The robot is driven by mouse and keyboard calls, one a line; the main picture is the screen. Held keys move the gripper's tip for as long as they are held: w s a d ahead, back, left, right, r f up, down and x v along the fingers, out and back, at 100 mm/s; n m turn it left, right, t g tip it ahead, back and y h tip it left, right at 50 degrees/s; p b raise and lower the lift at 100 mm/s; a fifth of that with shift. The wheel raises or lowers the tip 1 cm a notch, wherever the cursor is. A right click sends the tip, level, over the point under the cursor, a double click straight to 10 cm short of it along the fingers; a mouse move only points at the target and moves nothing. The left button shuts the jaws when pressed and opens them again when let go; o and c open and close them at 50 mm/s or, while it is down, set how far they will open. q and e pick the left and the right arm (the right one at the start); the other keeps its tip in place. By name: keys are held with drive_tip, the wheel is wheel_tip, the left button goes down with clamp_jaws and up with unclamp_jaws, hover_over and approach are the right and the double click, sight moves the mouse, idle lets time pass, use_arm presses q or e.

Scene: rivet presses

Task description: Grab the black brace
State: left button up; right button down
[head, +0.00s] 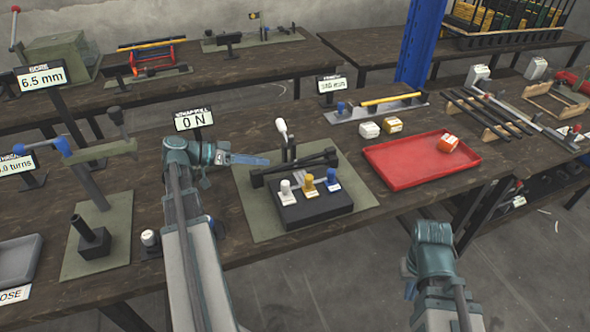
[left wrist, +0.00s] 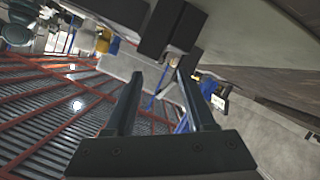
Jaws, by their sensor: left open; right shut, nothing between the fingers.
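The black brace (head: 312,162) appears as dark bars lying across the back of a black block fixture (head: 313,210) on a green mat. My left gripper (head: 268,161) is just left of the brace in the head view, its fingers pointing at it. In the left wrist view the left gripper (left wrist: 160,82) is open and nothing shows between its fingers. Dark blocky parts (left wrist: 172,28) lie beyond the fingertips; I cannot tell which of them is the brace. My right gripper (head: 410,290) is small and partly hidden by its wrist, shut and empty, in front of the table.
White, yellow and blue knobs (head: 309,183) stand on the fixture, and a white-tipped lever (head: 283,130) rises behind it. A red tray (head: 385,170) with an orange block is to the right. A post stand (head: 91,241) stands at left.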

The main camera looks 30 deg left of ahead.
sight(295, 167)
use_arm(q)
drive_tip(key=shift+b+x, duration=0.3)
drive_tip(key=shift+x, duration=1.1)
drive_tip(key=b+x, duration=0.1)
drive_tip(key=x, duration=0.4)
drive_tip(key=shift+d+r, duration=0.1)
drive_tip(key=shift+d, duration=0.05)
clamp_jaws()
